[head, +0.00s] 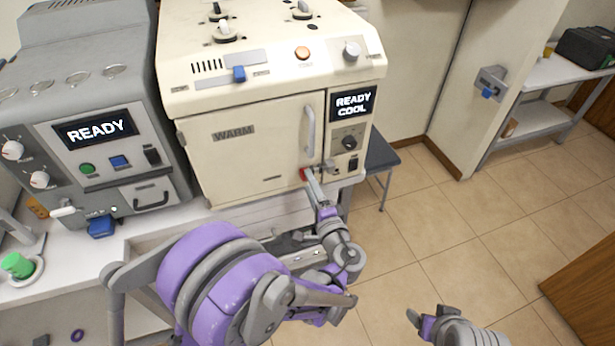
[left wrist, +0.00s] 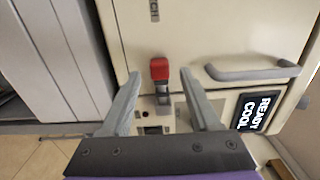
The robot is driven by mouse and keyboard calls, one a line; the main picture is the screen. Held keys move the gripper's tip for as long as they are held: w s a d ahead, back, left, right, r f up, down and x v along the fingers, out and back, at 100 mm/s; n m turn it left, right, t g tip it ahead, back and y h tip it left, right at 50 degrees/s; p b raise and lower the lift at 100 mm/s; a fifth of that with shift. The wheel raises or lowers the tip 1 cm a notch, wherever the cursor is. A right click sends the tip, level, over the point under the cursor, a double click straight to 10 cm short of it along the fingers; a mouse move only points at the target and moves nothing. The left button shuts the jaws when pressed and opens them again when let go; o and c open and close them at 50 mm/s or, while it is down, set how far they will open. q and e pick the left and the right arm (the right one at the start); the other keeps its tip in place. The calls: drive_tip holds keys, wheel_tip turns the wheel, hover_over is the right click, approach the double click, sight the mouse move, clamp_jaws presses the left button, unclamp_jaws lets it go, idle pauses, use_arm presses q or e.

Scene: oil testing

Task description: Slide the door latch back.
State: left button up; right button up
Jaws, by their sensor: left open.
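The cream oven (head: 250,150) has a door marked WARM with a grey vertical handle (head: 309,130). The door latch has a red knob (head: 304,174) at the door's lower right edge, partly hidden by my left gripper in the head view. In the left wrist view the red knob (left wrist: 159,69) sits on a grey latch piece, between and a little beyond the fingers. My left gripper (left wrist: 160,85) is open, one finger on each side of the latch, with gaps showing. My right gripper (head: 428,318) is low at the right, apart from the oven; its jaws are unclear.
The oven display (head: 352,104) reads READY COOL. A grey machine (head: 95,130) marked READY stands close at the left. A wall fixture with a blue part (head: 490,84) and a shelf (head: 545,108) are at the right. The tiled floor (head: 460,220) between is clear.

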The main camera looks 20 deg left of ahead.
use_arm(q)
drive_tip(key=x, duration=0.2)
drive_tip(key=shift+w+a, duration=0.15)
drive_tip(key=shift+w, duration=0.05)
clamp_jaws()
idle(1.4)
